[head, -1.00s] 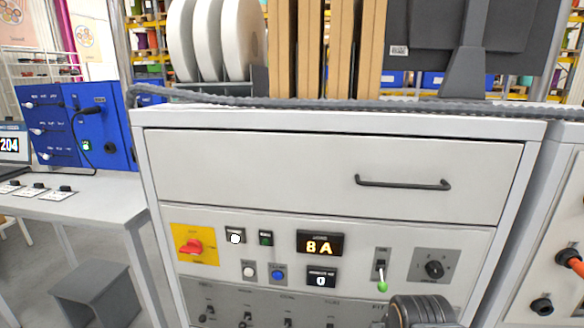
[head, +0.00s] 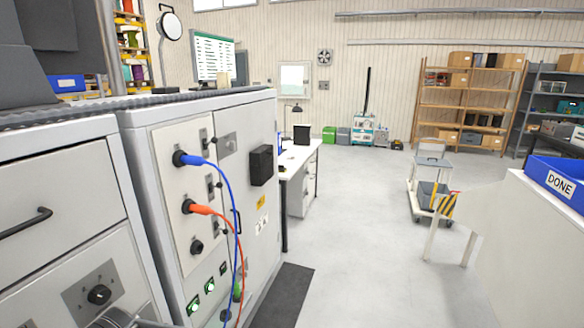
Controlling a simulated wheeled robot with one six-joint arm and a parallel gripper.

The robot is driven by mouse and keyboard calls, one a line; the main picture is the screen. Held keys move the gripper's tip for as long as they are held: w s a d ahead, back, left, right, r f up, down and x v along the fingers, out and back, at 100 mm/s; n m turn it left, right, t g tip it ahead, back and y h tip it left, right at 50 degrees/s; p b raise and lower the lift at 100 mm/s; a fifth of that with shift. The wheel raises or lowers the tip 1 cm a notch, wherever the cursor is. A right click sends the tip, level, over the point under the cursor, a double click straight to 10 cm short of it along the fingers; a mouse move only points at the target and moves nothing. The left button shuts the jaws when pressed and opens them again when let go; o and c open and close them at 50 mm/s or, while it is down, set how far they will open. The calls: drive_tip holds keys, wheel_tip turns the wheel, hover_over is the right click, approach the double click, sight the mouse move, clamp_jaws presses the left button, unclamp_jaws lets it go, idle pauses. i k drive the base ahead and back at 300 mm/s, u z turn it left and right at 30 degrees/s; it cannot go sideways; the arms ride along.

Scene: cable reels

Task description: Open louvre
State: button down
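I cannot make out anything marked as a louvre in the head view. A grey cabinet (head: 265,130) stands close on the left. Its front panel (head: 170,145) carries a blue cable plug, an orange cable plug, an empty black socket and small toggle switches. Green-lit switches (head: 193,305) sit low on it. My gripper is not in view; only a dark piece of my arm shows at the bottom left.
A drawer unit with a black handle (head: 25,222) and a rotary knob (head: 99,294) is at the near left. A bench with a blue DONE bin (head: 558,182) is at the right. A trolley (head: 430,185) stands beyond it. Grey floor (head: 350,240) is clear between.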

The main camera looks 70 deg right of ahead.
sight(263, 156)
drive_tip(key=z, duration=2.6)
drive_tip(key=i, duration=1.5)
drive_tip(key=u, duration=0.45)
drive_tip(key=i, duration=0.45)
drive_tip(key=u, duration=0.4)
